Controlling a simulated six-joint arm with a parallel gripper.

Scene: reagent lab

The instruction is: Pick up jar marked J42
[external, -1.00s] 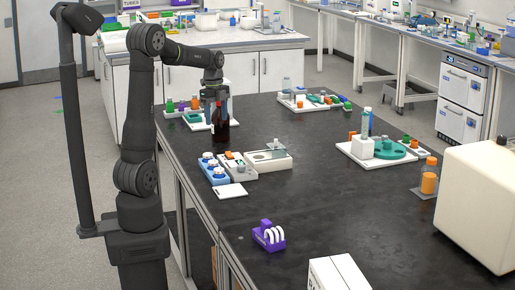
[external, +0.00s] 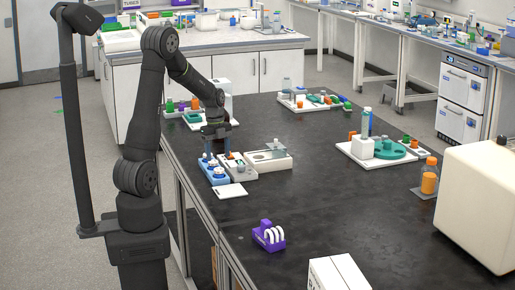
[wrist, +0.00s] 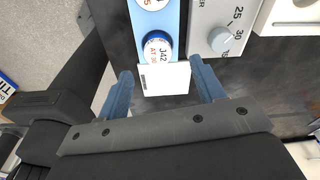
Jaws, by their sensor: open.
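The jar marked J42 (wrist: 157,48) has a white lid label with a blue rim. In the wrist view it sits at the end of a blue rack (wrist: 173,12) nearest my gripper, with another jar (wrist: 150,3) beyond it. My gripper (wrist: 160,66) is open and empty, its two blue fingers spread on either side of the space just short of J42. I cannot tell there which jar is J42.
A white card (wrist: 165,78) lies right beside J42. A grey block with a dial (wrist: 222,40) adjoins the rack, and a white tray (external: 285,163) stands to its right. A purple tape dispenser (external: 268,237) stands nearer. The bench's middle is clear.

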